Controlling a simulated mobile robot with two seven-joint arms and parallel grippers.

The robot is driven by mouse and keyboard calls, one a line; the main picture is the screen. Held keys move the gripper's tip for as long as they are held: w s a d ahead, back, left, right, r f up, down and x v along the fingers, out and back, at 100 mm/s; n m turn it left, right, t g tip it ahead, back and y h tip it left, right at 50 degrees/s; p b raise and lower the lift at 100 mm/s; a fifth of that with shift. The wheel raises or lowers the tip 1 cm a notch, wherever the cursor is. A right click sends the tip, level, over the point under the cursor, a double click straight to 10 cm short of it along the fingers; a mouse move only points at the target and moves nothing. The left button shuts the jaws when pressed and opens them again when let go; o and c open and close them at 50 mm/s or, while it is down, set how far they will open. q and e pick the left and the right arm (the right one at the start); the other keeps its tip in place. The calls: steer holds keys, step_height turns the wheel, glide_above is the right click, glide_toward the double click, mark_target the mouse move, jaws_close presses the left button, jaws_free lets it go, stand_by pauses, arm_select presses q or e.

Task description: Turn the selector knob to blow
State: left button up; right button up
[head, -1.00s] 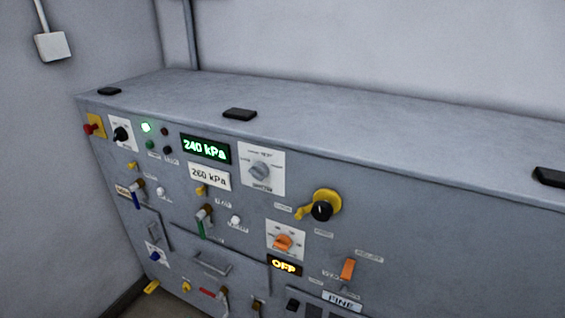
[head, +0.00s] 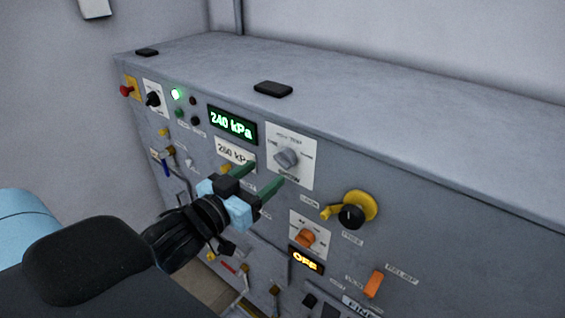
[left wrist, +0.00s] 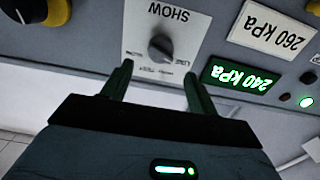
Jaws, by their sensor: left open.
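A grey rotary knob (head: 287,158) sits on a white plate on the sloping front panel; in the left wrist view it is the dark grey knob (left wrist: 160,47), with an upside-down label SHOW. An orange knob (head: 306,238) sits on another white plate above a display (head: 306,260) reading OFF. A black knob (head: 152,99) is on a plate at the far left. No legible label reads blow. My left gripper (head: 262,176) is open and empty, its green fingers just short of the grey knob. In the left wrist view its fingertips (left wrist: 158,70) are on either side of the knob's lower edge.
A green display (head: 232,124) reads 240 kPa, left of the grey knob. A black knob on a yellow mount (head: 352,216) and an orange switch (head: 373,284) stick out to the right. A red button (head: 127,90) is at far left. The cabinet top is mostly clear.

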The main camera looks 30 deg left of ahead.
mark_target(279, 162)
arm_select(q)
steer(key=shift+w+f, duration=0.3)
steer(key=shift+w, duration=0.2)
steer(key=shift+w+d+r+b, duration=0.1)
steer(key=shift+w+b, duration=0.25)
steer(key=shift+w, duration=0.25)
steer(key=shift+w+d+r+b, duration=0.1)
steer(key=shift+w+b, duration=0.2)
steer(key=shift+w, duration=0.3)
steer(key=shift+w+r, duration=0.1)
steer(key=shift+w, duration=1.3)
arm_select(e)
steer(key=shift+s+a+f, duration=0.2)
steer(key=shift+a+f, duration=0.05)
steer(key=shift+f, duration=0.35)
arm_select(q)
steer(key=shift+c, duration=0.2)
